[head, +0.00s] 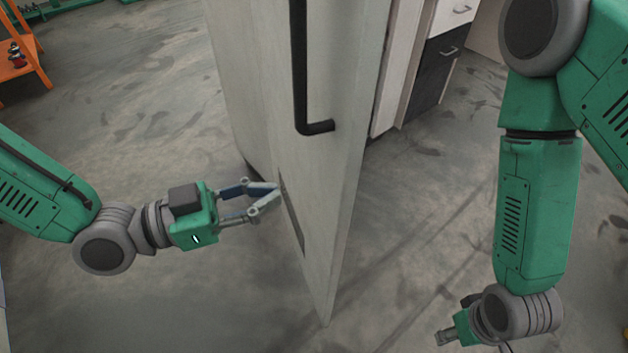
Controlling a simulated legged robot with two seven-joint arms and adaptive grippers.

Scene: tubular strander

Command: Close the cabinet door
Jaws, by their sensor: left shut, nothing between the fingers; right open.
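The cabinet door (345,180) is a tall light-grey panel standing open in the middle of the head view, its near edge towards me. A long black bar handle (300,75) runs down its face and bends to the right at the bottom. My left gripper (280,191) is shut and empty, its fingertips at the lower left part of the door; I cannot tell if they touch it. My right gripper (441,338) is open, low at the bottom right and apart from the door. The cabinet body is mostly hidden behind the door.
Behind the door on the right stands a unit with white and dark drawers (436,68). An orange shelf (22,60) with a small red object is at the far upper left. The grey concrete floor (130,120) is clear on both sides of the door.

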